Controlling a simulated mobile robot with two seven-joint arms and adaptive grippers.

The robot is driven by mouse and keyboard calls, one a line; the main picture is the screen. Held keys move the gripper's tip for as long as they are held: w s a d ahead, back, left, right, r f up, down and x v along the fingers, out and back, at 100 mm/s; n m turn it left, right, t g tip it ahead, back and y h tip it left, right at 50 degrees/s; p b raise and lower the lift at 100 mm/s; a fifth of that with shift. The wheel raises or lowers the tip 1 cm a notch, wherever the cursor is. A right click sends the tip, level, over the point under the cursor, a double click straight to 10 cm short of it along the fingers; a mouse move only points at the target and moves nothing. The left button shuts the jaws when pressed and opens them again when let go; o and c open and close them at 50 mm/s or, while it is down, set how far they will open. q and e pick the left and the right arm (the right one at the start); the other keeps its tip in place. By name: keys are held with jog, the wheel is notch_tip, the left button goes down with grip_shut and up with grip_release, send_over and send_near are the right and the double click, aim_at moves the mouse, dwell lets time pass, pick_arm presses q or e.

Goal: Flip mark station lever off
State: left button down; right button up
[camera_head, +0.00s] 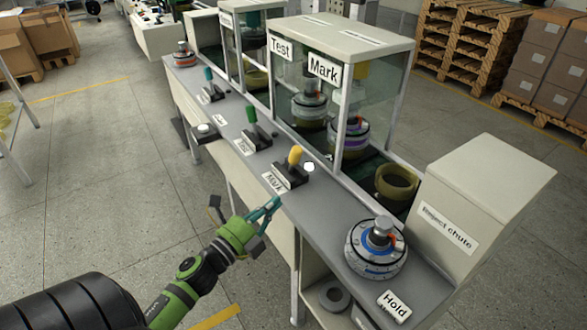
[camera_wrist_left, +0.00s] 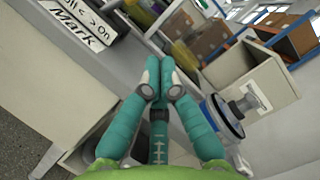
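The mark station lever (camera_head: 295,156) has a yellow handle on a black base (camera_head: 291,176). It stands on the grey bench by the Mark cabinet, its handle leaning slightly to the right. A white Mark label (camera_head: 274,182) lies in front of it; the label also shows at the upper left of the left wrist view (camera_wrist_left: 80,20). My left gripper (camera_head: 275,202) is in front of the bench edge, below and left of the lever, apart from it. Its teal fingertips (camera_wrist_left: 160,66) meet with nothing visible between them. My right gripper is in neither view.
Levers with green (camera_head: 251,114) and teal handles stand farther along the bench. A glass cabinet (camera_head: 340,60) marked Test and Mark rises behind. A hub motor (camera_head: 377,248) sits by the Hold label (camera_head: 394,305), beside the reject chute (camera_head: 480,200). Floor left of the bench is open.

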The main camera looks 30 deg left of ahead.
aim_at(293, 162)
pick_arm(q)
jog(key=w, duration=0.3)
jog(key=w+r+p, duration=0.1)
jog(key=w, duration=0.4)
jog(key=shift+w+d+r+p, duration=0.15)
jog(key=shift+w+d+p, duration=0.15)
jog(key=shift+w+d, duration=0.1)
jog(key=shift+w+a+r+p, duration=0.3)
jog(key=shift+w+a+r, duration=0.05)
jog(key=shift+w+a, duration=0.85)
jog(key=shift+r, duration=0.1)
jog(key=shift+a+r+p, duration=0.15)
jog(key=shift+r+p, duration=0.05)
jog(key=shift+p, duration=0.3)
jog(key=shift+n, duration=0.3)
jog(key=shift+w+a+r+p, duration=0.1)
jog(key=shift+a+p, duration=0.05)
jog(key=shift+p, duration=0.25)
